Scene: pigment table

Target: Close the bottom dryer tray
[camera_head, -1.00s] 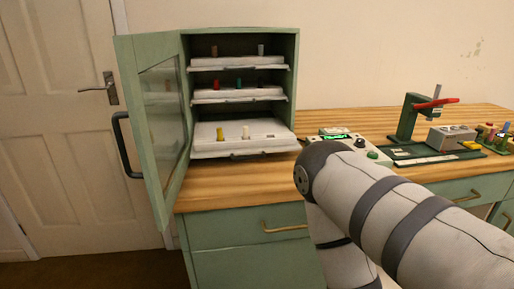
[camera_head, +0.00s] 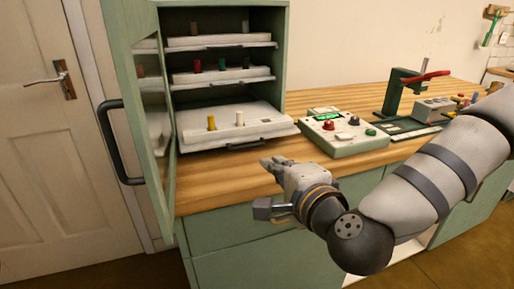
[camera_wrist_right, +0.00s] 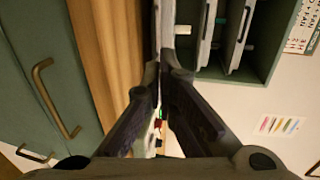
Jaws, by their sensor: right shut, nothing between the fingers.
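The dryer cabinet (camera_head: 282,60) stands on the table with its green door (camera_head: 137,110) swung open. Its bottom tray (camera_head: 196,139) is white, carries a yellow and a white piece, and sticks out past the cabinet front, farther than the trays above. The tray's dark handle (camera_head: 245,146) is at its front edge. My right gripper (camera_head: 270,163) is shut and empty, just in front of and below the handle; a small gap seems to show. In the wrist view its fingers (camera_wrist_right: 163,75) meet near a pale edge, probably that tray. My left gripper is out of view.
The middle tray (camera_head: 210,76) and top tray (camera_head: 215,41) sit inside the cabinet with small pieces on them. A control box (camera_head: 345,140) with knobs stands right of the cabinet. A green stand (camera_head: 398,95) with a red lever is farther right.

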